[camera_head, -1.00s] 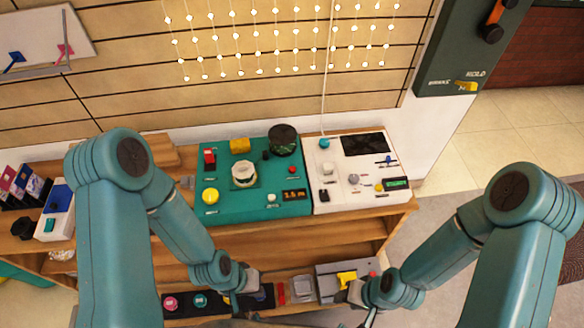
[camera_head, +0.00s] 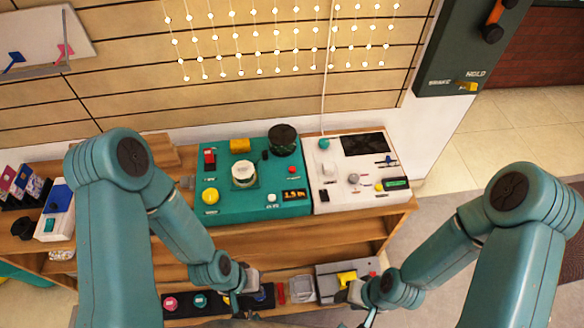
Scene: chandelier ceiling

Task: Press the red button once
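A small round red button (camera_head: 291,169) sits on the right part of the teal panel (camera_head: 225,211), above a small orange-lit display. A red rocker-like switch (camera_head: 210,158) is at the panel's upper left. My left gripper (camera_head: 240,302) is low in the view, in front of the lower shelf and well apart from the panel. My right gripper (camera_head: 358,306) is also low, to the right, apart from both panels. The fingers of both are small and partly hidden by the wrists, so I cannot tell whether they are open or shut.
The teal panel also carries a yellow button (camera_head: 210,196), a white round knob (camera_head: 244,174) and a dark cylinder (camera_head: 283,139). A white panel (camera_head: 335,200) adjoins it on the right. Both stand on a wooden shelf unit (camera_head: 340,228). The lower shelf holds a grey box (camera_head: 331,269).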

